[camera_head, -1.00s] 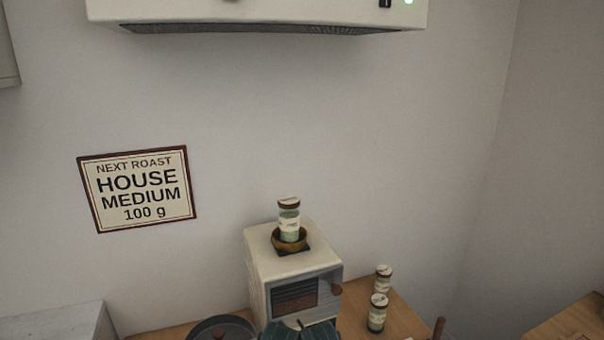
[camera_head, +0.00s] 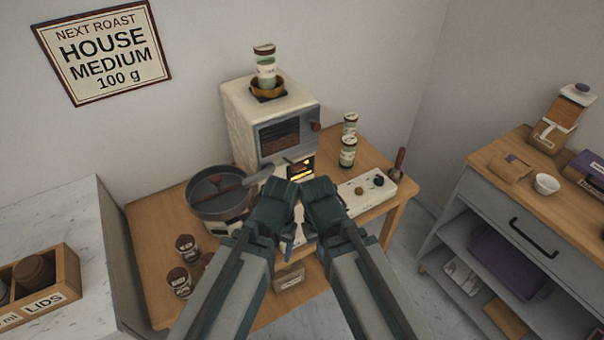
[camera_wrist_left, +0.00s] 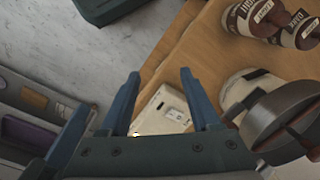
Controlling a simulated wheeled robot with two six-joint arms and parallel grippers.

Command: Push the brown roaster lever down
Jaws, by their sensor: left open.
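The cream roaster (camera_head: 238,118) stands on the wooden table against the wall. A brown knob-ended lever (camera_head: 315,126) sticks out at the right of its dark front window. A second brown upright handle (camera_head: 399,160) rises at the right end of a white control panel (camera_head: 352,200). My left gripper (camera_head: 272,205) and right gripper (camera_head: 325,200) are side by side in front of and below the roaster, apart from both handles. In the left wrist view, my left gripper's blue fingers (camera_wrist_left: 160,75) are spread and hold nothing. The right fingertips cannot be made out.
A grey round pan (camera_head: 218,190) sits left of the roaster. Dark jars (camera_head: 186,248) stand at the table's front left. Green-labelled canisters stand on the roaster (camera_head: 265,68) and right of it (camera_head: 348,152). A grey cabinet (camera_head: 500,215) is on the right.

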